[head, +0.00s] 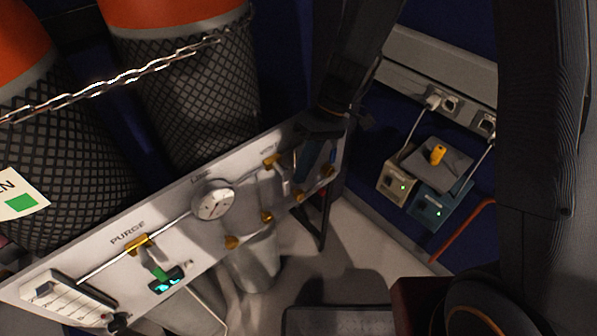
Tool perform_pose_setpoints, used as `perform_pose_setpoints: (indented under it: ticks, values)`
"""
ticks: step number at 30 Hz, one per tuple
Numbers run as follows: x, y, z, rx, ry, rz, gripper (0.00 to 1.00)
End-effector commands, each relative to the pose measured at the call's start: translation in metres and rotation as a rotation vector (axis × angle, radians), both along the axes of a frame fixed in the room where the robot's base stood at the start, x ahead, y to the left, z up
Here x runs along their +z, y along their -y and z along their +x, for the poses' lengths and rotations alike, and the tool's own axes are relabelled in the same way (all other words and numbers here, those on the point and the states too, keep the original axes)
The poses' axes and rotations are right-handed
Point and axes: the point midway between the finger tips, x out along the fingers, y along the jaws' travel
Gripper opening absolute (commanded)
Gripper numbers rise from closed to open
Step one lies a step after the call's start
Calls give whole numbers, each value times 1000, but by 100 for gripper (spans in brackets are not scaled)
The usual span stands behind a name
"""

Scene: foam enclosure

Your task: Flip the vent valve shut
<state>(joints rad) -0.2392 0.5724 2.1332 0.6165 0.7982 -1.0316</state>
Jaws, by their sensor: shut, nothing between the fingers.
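A pale panel (190,251) runs diagonally across the left and middle of the head view. The vent valve (275,161) is a small brass-coloured body near the panel's upper right, under a small label that is hard to read. Its lever seems to hang down across the pipe line, but its exact angle is unclear. My arm comes down from the top, and my gripper (318,133) is at the panel's right end, to the right of the vent valve. It looks shut and empty, apart from the valve. The fingertips are dark and hard to make out.
A purge valve (138,243) with a green lever and a round gauge (213,203) sit left of the vent valve. Chained cylinders (190,95) stand behind the panel. Plugged-in boxes (397,183) are at right. Pale floor (352,250) lies open below.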

Motion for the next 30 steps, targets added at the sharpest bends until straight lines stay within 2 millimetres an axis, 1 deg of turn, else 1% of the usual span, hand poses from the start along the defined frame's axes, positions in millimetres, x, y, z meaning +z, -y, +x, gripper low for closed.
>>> perform_pose_setpoints:
  ticks: [3,4,6,12,15,18,22,26,29,30]
  values:
    - [0,18,12,-3,1,0,0]
    - [3,21,16,-2,5,2,0]
    - [18,27,23,-2,6,2,0]
    - [53,40,36,8,5,1,0]
    - [66,46,42,8,5,0,0]
    - [75,51,46,8,2,1,0]
    - [82,54,48,8,1,0,0]
    - [84,56,48,4,1,-3,0]
    - [83,66,42,-36,6,-41,0]
    - [82,74,37,-70,10,-73,0]
